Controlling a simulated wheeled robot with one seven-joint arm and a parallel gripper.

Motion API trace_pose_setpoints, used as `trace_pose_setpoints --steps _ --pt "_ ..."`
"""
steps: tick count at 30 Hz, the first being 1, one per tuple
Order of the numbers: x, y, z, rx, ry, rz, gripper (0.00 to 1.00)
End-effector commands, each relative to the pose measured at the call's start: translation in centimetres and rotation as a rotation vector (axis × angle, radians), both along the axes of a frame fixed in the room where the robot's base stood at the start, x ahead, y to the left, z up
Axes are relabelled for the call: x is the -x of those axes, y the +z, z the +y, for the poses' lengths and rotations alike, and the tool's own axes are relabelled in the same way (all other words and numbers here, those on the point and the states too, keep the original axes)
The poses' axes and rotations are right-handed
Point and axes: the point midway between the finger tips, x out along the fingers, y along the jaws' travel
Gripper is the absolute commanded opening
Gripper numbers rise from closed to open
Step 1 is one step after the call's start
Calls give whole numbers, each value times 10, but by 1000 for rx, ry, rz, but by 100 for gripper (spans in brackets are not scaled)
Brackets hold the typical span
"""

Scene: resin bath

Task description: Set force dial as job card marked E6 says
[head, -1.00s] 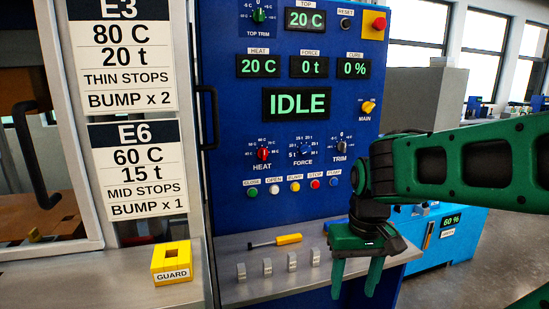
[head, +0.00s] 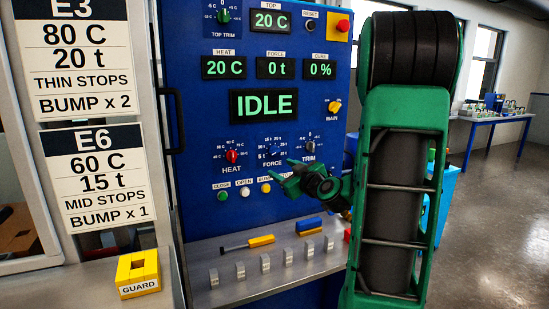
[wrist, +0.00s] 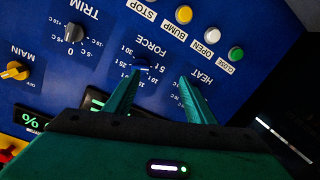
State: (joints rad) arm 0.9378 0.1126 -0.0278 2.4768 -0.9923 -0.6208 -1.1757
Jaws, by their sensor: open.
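The job card marked E6 (head: 97,175) hangs at the left and reads 60 C, 15 t, MID STOPS, BUMP x 1. The blue FORCE dial (head: 273,151) sits between the red HEAT dial (head: 232,156) and the TRIM dial (head: 309,147) on the blue panel. My gripper (head: 287,174) is open and empty, in front of the panel, just below and right of the FORCE dial. In the wrist view the FORCE dial (wrist: 140,64) is upside down, just beyond the tip of one finger of my gripper (wrist: 159,76). I cannot read its pointer.
The panel display (head: 264,105) reads IDLE, with force at 0 t. A row of buttons (head: 245,192) lies below the dials, partly hidden by my gripper. The shelf below holds a yellow-handled tool (head: 261,241), a blue block (head: 309,225) and several metal blocks (head: 239,270). A yellow GUARD block (head: 138,273) stands left.

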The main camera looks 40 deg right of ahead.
Motion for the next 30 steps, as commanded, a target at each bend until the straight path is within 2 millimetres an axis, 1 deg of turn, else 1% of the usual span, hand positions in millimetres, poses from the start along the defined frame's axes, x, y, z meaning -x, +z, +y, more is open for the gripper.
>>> trace_pose_setpoints --steps 1,3,5,8,11,18,24,30 --pt "2 5 -12 8 -27 -30 50" --pt "3 12 -21 21 -52 -63 50" --pt "4 14 -25 27 -62 -78 50" --pt "-1 16 -28 32 -67 -85 50" --pt "-12 16 -30 31 -64 -84 50" --pt "-52 17 -41 31 -63 -86 50" --pt "-82 16 -50 30 -63 -85 50" --pt "-97 16 -55 29 -65 -85 50"
